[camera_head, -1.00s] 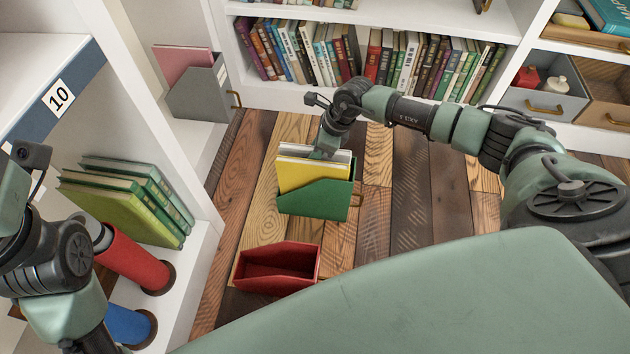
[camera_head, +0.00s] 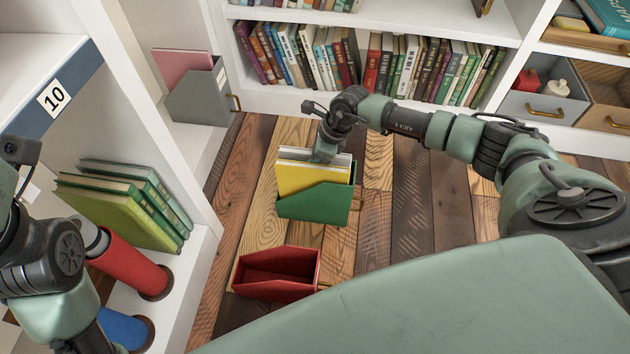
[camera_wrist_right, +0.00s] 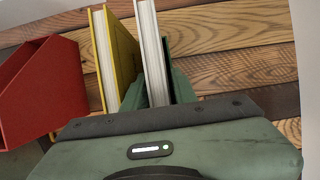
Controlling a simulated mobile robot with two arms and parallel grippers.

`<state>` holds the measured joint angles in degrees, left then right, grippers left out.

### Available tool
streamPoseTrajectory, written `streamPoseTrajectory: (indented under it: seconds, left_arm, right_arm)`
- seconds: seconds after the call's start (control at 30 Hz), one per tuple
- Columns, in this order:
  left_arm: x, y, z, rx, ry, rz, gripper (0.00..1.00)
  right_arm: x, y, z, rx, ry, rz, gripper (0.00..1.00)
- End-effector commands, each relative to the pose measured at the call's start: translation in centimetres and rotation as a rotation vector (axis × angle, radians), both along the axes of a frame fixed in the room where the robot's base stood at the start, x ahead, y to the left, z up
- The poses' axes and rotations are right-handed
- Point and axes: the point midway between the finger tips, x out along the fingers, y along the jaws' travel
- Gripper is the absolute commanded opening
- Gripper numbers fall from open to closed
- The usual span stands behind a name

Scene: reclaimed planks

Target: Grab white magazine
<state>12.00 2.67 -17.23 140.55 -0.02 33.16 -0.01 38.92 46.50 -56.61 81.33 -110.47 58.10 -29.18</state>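The white magazine (camera_wrist_right: 150,45) stands upright beside the yellow magazine (camera_wrist_right: 117,50). In the head view the white magazine (camera_head: 335,160) shows as a pale edge behind the yellow one (camera_head: 305,177). Both stand in a green magazine holder (camera_head: 315,206) on the wooden floor. My right gripper (camera_head: 325,150) reaches down from above at the white magazine. In the right wrist view, green surfaces flank the white magazine closely on both sides; whether the fingers press on it is unclear. My left arm is at the lower left; its fingertips are out of frame.
An empty-looking red holder (camera_head: 275,275) is on the floor in front of the green one. A grey holder (camera_head: 200,95) stands at the back left. Open floor lies right of the green holder.

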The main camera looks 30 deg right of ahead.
Motion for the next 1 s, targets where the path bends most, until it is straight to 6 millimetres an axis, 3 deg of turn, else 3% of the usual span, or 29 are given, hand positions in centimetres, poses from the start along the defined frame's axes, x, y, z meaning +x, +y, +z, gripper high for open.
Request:
streamPoseTrajectory:
  seconds: [0.17,0.27,1.0]
  left_arm:
    - [-0.05,0.0,0.09,0.0,-0.003,0.0,0.36]
    - [-0.06,0.01,0.11,0.0,-0.003,0.0,0.36]
    - [-0.09,0.03,0.13,-0.001,-0.005,0.001,0.36]
  right_arm:
    - [-0.01,0.02,-0.01,0.0,0.0,0.0,0.27]
    - [0.0,0.01,0.0,0.0,0.0,0.0,0.0]
    - [0.01,0.01,0.03,0.0,0.0,0.0,0.0]
